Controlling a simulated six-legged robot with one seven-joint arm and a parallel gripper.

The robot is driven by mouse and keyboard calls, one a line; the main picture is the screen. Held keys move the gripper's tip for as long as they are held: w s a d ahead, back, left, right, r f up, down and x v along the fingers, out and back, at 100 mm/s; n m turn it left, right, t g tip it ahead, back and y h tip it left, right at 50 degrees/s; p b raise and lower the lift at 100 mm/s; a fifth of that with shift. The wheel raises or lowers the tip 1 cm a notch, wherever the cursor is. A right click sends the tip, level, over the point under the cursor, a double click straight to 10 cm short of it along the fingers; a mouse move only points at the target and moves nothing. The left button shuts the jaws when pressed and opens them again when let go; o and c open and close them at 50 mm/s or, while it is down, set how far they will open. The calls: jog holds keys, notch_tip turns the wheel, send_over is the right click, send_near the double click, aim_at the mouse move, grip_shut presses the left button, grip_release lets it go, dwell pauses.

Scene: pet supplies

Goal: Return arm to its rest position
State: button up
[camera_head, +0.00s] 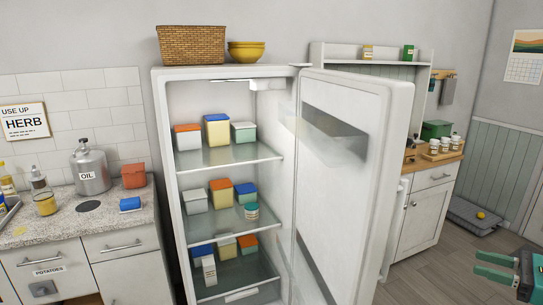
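My gripper (479,264) is at the lower right corner of the view, with two green fingers pointing left. The fingers are apart, and nothing shows between them. It is over the floor, to the right of the fridge and clear of its door. Part of my arm is cut off by the right edge of the picture.
A white fridge (163,155) stands with its door (348,215) swung open to the right; several lidded boxes sit on its shelves. A counter (65,212) is on the left. A wooden-topped cabinet (421,222) stands behind the door. Bare floor (440,280) lies in front.

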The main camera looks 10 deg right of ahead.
jog(key=w+a+n+g+h, duration=0.3)
jog(key=a+n+g, duration=0.6)
jog(key=a, duration=1.6)
jog(key=s+a+f+n+h, duration=0.1)
jog(key=s+a+n+h, duration=0.2)
jog(key=a+n, duration=0.5)
jog(key=s+a+n+t+h, duration=0.1)
jog(key=s+a+n+h, duration=0.3)
jog(key=a+n, duration=0.4)
jog(key=s+n, duration=0.1)
jog(key=n, duration=0.1)
jog(key=shift+s+f+n+t, duration=0.3)
jog(key=shift+f+n, duration=0.1)
